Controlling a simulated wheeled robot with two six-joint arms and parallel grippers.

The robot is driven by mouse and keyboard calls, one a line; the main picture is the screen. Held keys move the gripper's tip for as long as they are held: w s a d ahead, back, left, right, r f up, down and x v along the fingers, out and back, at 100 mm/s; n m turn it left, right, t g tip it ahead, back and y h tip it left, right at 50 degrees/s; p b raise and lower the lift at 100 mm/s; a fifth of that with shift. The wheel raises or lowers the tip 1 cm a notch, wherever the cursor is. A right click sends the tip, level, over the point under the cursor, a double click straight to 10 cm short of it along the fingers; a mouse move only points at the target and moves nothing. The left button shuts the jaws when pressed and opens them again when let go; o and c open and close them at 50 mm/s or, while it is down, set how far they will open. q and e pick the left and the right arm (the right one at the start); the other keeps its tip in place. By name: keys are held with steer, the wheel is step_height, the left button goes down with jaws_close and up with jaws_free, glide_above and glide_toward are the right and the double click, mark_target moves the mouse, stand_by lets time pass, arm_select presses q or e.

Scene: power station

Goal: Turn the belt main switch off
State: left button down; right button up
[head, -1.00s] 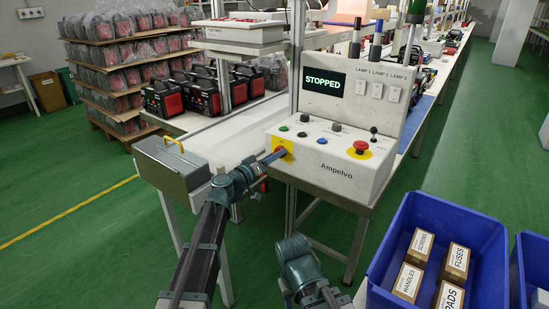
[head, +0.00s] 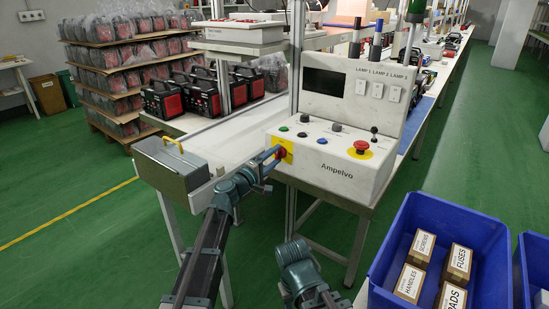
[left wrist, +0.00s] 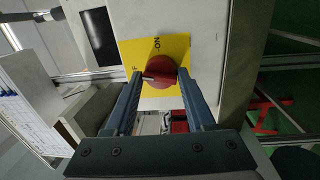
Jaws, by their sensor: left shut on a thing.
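The belt main switch is a red rotary knob (left wrist: 168,68) on a yellow plate (left wrist: 181,47) on the side of the white control box (head: 330,168). In the left wrist view its pale pointer mark faces left, towards a partly covered label ending in F; "ON" stands above the knob. My left gripper (head: 273,156) reaches in from the left and is shut on the knob, one finger on each side. The box's display (head: 322,82) is dark. My right arm is at the bottom of the head view, its fingers out of sight.
A red mushroom button (head: 361,146) and small buttons are on the box top. A grey case (head: 172,165) with a yellow handle stands left of my left gripper. A blue bin (head: 440,215) of labelled boxes is at right. Green floor lies open at left.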

arm_select(q)
steer(key=shift+n, duration=1.4)
steer(key=shift+s+f, duration=0.1)
steer(key=shift+c, duration=1.4)
jaws_free()
steer(key=b+v, duration=0.1)
steer(key=v, duration=1.2)
steer(key=shift+s+a, duration=0.15)
steer(key=shift+s, duration=0.2)
steer(key=shift+f, duration=0.1)
